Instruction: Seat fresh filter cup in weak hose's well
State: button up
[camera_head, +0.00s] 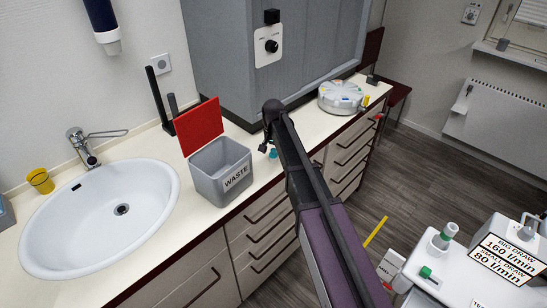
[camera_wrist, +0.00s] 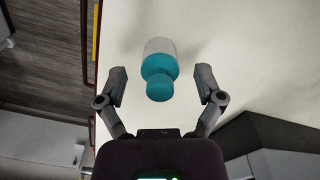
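A small teal and white cup-shaped piece (camera_wrist: 158,72) is on the cream counter in the wrist view, its teal end towards me. I cannot tell whether it is the fresh filter cup. Its teal part also shows in the head view (camera_head: 273,154), just right of the waste bin. My gripper (camera_wrist: 161,84) is open, with one finger on each side of the piece and a visible gap on both sides. In the head view my gripper (camera_head: 267,147) is low over the counter, partly hidden by my arm. I cannot make out any hose or well.
A grey waste bin (camera_head: 220,172) with a raised red lid (camera_head: 200,126) stands left of my gripper. A grey cabinet (camera_head: 225,60) rises behind. A round white device (camera_head: 342,97) is farther right. A labelled white unit (camera_head: 470,268) with a green-banded bottle (camera_head: 445,236) is at lower right.

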aim_at(273, 149)
jog(key=c, duration=0.8)
jog(key=shift+c, duration=0.2)
jog(key=shift+r, duration=0.15)
notch_tip(273, 149, up, 3)
jog(key=p, duration=0.3)
jog(key=shift+r+p, duration=0.2)
jog(key=shift+p, duration=0.15)
jog(key=s+d, duration=0.1)
jog(key=s, duration=0.4)
jog(key=s+d+r+p, duration=0.1)
jog(key=s, duration=0.4)
jog(key=s+d, duration=0.1)
jog(key=s, duration=0.4)
jog(key=shift+s+d+r, duration=0.15)
jog(key=shift+s+d, duration=0.1)
jog(key=shift+d, duration=0.15)
